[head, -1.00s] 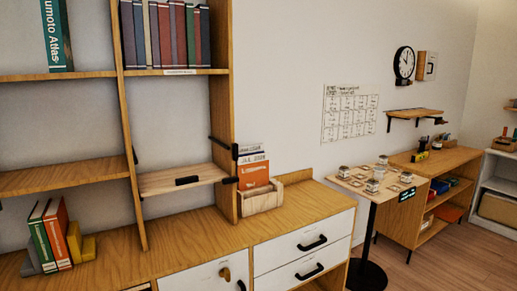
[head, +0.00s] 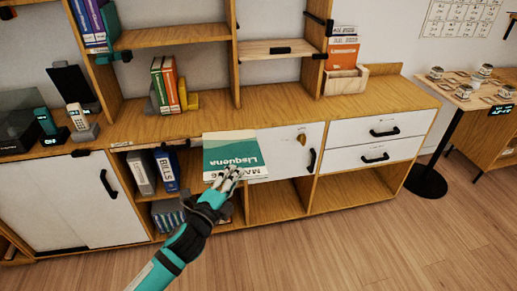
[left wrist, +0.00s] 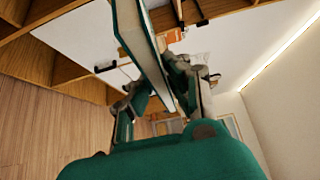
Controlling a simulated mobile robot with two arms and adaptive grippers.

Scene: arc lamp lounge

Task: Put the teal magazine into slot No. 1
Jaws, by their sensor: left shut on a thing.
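The teal magazine (head: 230,152), with a white band and the name Lisquena upside down to me, is in the middle of the head view, in front of the cabinet. My left gripper (head: 228,176) is shut on its near edge. In the left wrist view the magazine (left wrist: 147,48) runs edge-on between the fingers (left wrist: 160,88). A wooden holder (head: 346,83) with orange and white printed items stands on the cabinet top at the upper right. I cannot read any slot number. My right gripper is not in view.
The cabinet top (head: 270,117) is clear between the books (head: 166,86) and the wooden holder. A small shelf (head: 278,49) with a dark handle is above it. Phones (head: 77,117) stand at the left. A small round-based table (head: 462,95) is at the right.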

